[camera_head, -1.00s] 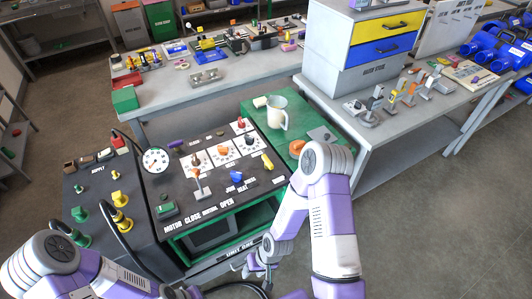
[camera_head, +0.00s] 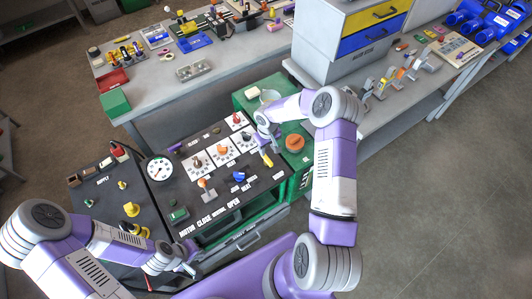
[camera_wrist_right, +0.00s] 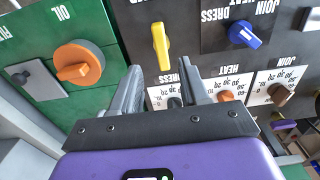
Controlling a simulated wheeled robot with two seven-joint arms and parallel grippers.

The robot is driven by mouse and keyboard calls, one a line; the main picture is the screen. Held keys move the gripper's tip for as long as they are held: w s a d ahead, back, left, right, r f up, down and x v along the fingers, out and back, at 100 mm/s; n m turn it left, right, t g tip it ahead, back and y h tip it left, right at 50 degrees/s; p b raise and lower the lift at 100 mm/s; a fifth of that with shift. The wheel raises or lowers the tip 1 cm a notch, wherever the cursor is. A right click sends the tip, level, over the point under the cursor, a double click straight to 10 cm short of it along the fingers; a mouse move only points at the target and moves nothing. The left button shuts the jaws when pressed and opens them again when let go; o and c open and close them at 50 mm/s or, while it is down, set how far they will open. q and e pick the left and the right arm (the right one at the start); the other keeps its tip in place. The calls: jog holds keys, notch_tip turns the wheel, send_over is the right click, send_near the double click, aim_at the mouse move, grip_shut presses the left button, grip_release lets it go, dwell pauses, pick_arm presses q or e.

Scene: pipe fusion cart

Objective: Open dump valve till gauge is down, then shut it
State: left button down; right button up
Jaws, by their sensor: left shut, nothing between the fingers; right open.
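The round white gauge (camera_head: 160,168) stands at the left edge of the black control panel; its reading is too small to tell. A yellow lever (camera_head: 267,159) is at the panel's right side; no label naming it as the dump valve is legible. My right gripper (camera_head: 272,141) is over the panel's right edge, near that lever. In the right wrist view, its open, empty fingers (camera_wrist_right: 163,78) point towards the yellow lever (camera_wrist_right: 161,46), which shows between and beyond the tips, apparently apart from them. My left gripper (camera_head: 186,266) is shut and empty, low at the front of the cart.
An orange knob (camera_head: 295,143) sits on the green box right of the panel. A blue knob (camera_head: 239,176) and several dial knobs are close to the lever. The pale jug (camera_head: 270,95) is partly hidden behind my right arm. A black supply box (camera_head: 103,205) stands left.

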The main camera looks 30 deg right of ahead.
aim_at(267, 158)
notch_tip(267, 158, down, 7)
jog(key=shift+w+a+f+p, duration=0.1)
jog(key=shift+w+f+p, duration=0.05)
jog(key=shift+p, duration=0.15)
jog(key=shift+c, duration=0.3)
grip_shut()
